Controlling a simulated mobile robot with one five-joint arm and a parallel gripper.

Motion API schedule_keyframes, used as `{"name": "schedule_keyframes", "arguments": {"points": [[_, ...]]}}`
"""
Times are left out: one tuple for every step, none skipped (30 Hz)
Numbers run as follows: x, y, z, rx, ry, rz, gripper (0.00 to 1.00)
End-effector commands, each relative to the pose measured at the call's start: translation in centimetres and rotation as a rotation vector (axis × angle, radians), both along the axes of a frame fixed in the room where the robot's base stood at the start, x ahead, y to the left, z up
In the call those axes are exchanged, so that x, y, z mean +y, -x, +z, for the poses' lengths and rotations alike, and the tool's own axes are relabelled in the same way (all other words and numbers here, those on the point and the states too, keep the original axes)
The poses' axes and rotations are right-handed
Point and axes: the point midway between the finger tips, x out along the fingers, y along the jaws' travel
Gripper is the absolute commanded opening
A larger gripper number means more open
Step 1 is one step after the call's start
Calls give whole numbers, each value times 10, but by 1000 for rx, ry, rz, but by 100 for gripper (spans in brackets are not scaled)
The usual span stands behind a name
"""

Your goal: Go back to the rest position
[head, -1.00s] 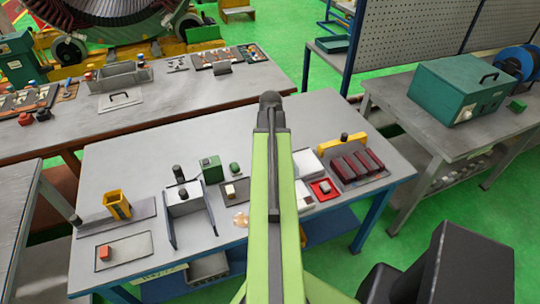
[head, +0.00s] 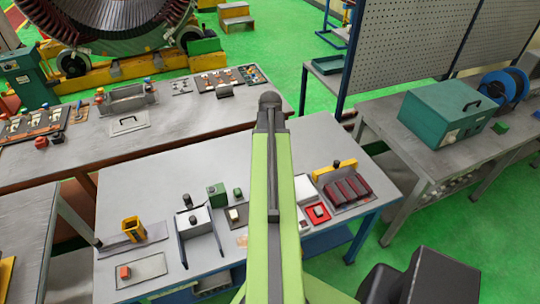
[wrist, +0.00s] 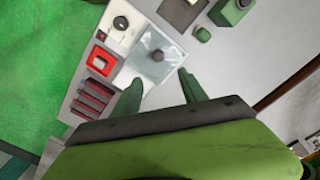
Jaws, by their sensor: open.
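My green arm (head: 271,200) reaches up the middle of the head view over the near workbench (head: 150,185). Its jaws are not visible there. In the wrist view my gripper (wrist: 160,88) is open, its two green fingers well apart with nothing between them. Past the fingertips, a pale plate with a round dark knob (wrist: 157,56) lies on the bench top. I cannot tell the height of the fingers above it.
The near bench holds a yellow holder (head: 132,228), a white fixture (head: 195,220), a red tray (head: 317,212) and dark red blocks (head: 347,190). A teal case (head: 445,115) stands on the right bench. The near bench's back part is bare.

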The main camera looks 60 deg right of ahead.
Motion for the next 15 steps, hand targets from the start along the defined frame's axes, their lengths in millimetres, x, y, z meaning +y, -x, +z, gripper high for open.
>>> {"name": "schedule_keyframes", "arguments": {"points": [[0, 0, -1, 0, 0, 0, 50], [0, 0, -2, 0, 0, 0, 50], [0, 0, -2, 0, 0, 0, 50], [0, 0, -2, 0, 0, 0, 50], [0, 0, -2, 0, 0, 0, 50], [0, 0, -2, 0, 0, 0, 50], [0, 0, -2, 0, 0, 0, 50], [0, 0, -2, 0, 0, 0, 50], [0, 0, -2, 0, 0, 0, 50], [0, 0, -2, 0, 0, 0, 50], [0, 0, -2, 0, 0, 0, 50], [1, -2, -3, 0, 0, 4, 50], [4, -6, -6, 0, 0, 13, 50], [9, -13, -10, 0, 0, 27, 50], [18, -27, -17, 0, 0, 55, 50]]}}
